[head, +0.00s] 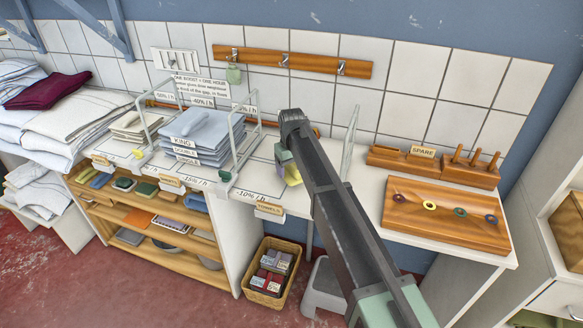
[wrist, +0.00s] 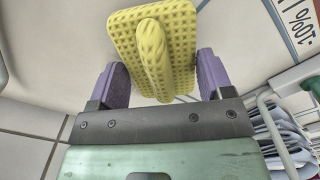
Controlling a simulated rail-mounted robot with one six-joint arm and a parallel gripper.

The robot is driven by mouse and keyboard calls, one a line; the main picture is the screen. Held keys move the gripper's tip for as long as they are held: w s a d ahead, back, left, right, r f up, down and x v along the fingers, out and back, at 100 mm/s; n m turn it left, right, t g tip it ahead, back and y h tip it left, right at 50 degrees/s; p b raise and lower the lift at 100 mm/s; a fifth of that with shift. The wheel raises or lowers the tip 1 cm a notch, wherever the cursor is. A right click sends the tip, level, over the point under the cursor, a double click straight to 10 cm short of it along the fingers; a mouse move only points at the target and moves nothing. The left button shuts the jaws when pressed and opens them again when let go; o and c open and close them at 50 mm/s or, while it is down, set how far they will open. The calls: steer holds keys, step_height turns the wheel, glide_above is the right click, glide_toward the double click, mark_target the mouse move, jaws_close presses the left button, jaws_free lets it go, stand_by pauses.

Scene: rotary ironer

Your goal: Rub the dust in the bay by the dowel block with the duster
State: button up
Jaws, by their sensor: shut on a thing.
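The duster is a yellow waffle-textured pad with a ridge-like handle (wrist: 153,50). It sits between the purple fingers of my gripper (wrist: 162,75), which is shut on it. In the head view the duster (head: 292,174) shows as a small yellow patch beside my gripper (head: 285,158), over the counter to the right of the wire dividers. My arm hides part of that bay. The dowel block (head: 470,171), wooden with several upright pegs, stands at the back right of the counter. I cannot make out any dust, and I cannot tell whether the pad touches the counter.
A wire divider (head: 351,140) stands just right of my arm. Folded blue linen (head: 201,137) lies in the bay to the left. A wooden board with coloured rings (head: 445,218) lies in front of the dowel block. A hook rail (head: 290,62) is on the wall.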

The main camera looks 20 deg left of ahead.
mark_target(288, 179)
steer(key=shift+f+b, duration=0.95)
steer(key=shift+f, duration=0.1)
stand_by(0.5)
steer(key=shift+w+r, duration=0.1)
steer(key=shift+w, duration=3.75)
steer(key=shift+s+d, duration=0.1)
steer(key=shift+s, duration=5.75)
steer(key=shift+a, duration=1.7)
steer(key=shift+w, duration=5.85)
